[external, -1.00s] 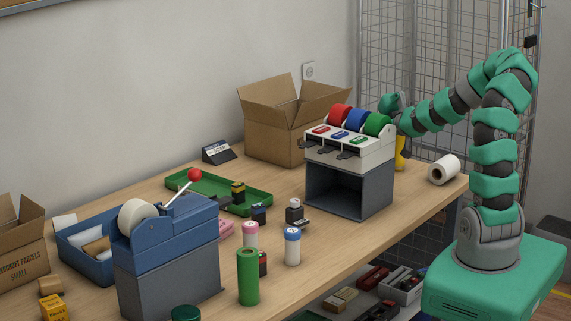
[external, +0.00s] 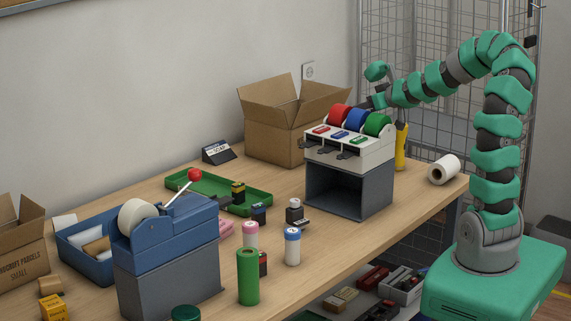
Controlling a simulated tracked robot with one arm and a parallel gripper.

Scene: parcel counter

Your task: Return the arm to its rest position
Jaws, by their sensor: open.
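My green and grey arm (external: 440,78) reaches left from its raised elbow, over the back right of the counter. My gripper (external: 368,102) is at its far end, small and partly hidden behind the tape rolls, above the counter. It is open, and I see nothing held in it. A yellow upright object (external: 401,148) with a dark top stands behind the tape dispenser, below my arm and apart from it.
The three-roll tape dispenser (external: 377,157) stands close in front of my gripper. An open cardboard box (external: 272,135) is to its left, a white paper roll (external: 443,169) to its right. A wire mesh cage (external: 430,35) rises behind my arm.

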